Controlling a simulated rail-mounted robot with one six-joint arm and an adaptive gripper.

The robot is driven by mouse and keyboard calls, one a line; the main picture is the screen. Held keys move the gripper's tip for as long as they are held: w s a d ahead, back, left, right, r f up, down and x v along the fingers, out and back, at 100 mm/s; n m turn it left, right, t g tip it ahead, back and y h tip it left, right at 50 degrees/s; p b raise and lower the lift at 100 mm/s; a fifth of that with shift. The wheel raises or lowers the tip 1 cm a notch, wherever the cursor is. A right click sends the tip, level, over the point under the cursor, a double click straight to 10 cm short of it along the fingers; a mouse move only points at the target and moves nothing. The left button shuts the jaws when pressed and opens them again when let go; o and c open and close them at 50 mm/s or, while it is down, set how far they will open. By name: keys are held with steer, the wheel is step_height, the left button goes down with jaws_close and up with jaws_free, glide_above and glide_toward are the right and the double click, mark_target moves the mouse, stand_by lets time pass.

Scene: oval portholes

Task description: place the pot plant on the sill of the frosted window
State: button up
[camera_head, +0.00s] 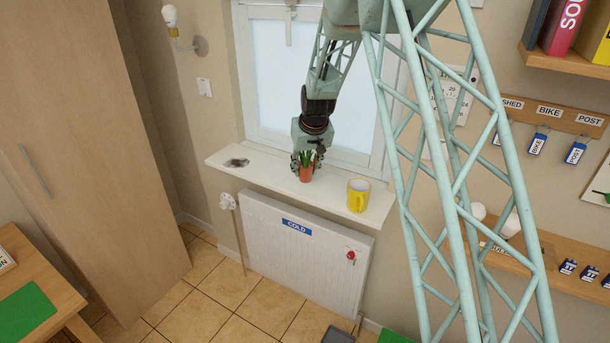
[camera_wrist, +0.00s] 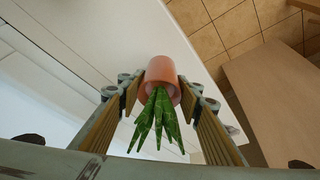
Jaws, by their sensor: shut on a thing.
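The pot plant, a small terracotta pot with spiky green leaves (camera_head: 306,172), is at the window sill (camera_head: 250,175) below the frosted window (camera_head: 272,75). My gripper (camera_head: 304,163) is shut on the pot. In the wrist view the orange pot (camera_wrist: 167,72) sits between the two finger pads of my gripper (camera_wrist: 160,92), with its leaves pointing toward the camera. In the head view the pot looks upright and overlaps the sill's front part. I cannot tell whether its base touches the sill.
A dark patch (camera_head: 237,162) lies on the sill's left part. A radiator (camera_head: 290,245) labelled COLD is below. Sill between the patch and the pot is clear. A wooden cabinet (camera_head: 70,130) stands at left.

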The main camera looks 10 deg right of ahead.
mark_target(305, 175)
steer(key=shift+w, duration=0.15)
steer(key=shift+w, duration=0.4)
steer(key=shift+f, duration=1.75)
steer(key=shift+f, duration=0.2)
steer(key=o, duration=1)
steer(key=shift+r, duration=0.15)
